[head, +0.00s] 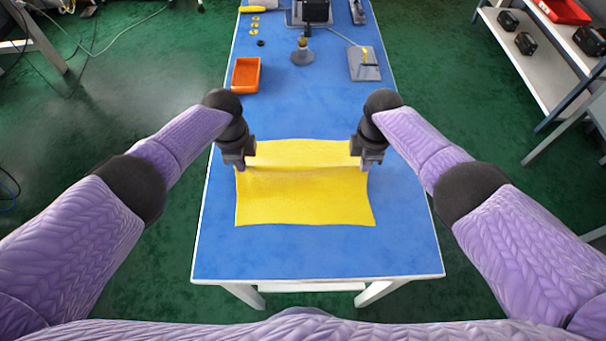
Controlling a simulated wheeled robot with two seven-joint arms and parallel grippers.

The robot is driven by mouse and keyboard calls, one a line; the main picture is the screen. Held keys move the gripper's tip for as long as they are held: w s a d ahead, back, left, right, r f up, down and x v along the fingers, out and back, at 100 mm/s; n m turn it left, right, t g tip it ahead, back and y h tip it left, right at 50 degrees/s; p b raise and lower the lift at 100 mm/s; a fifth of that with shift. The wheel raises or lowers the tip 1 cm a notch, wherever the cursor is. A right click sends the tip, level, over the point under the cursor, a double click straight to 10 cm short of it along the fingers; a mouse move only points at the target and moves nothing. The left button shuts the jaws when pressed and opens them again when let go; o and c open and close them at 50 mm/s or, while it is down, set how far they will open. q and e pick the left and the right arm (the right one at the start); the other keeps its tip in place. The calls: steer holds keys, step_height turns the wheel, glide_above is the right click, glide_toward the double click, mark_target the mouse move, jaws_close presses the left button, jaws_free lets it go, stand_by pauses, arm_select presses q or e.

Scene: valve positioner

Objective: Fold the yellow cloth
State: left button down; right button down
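The yellow cloth (305,200) lies on the blue table near its front end. A raised ridge with a shadow line runs across it between my two grippers, and the far part lies flat behind that ridge. My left gripper (243,168) is at the cloth's left edge, and my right gripper (364,168) is at its right edge. Both point down at about the same depth along the cloth. The fingertips are small and partly hidden against the cloth, so I cannot tell whether they are closed on it.
The blue table (320,258) is bare in front of the cloth and just behind it. Farther back stand an orange tray (246,75), a grey round-based part (303,52) and a grey plate with a yellow piece (364,64). A shelf (545,70) stands at the right.

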step_height(320, 180, up, 13)
steer(key=p, duration=1.3)
steer(key=shift+a+r, duration=0.15)
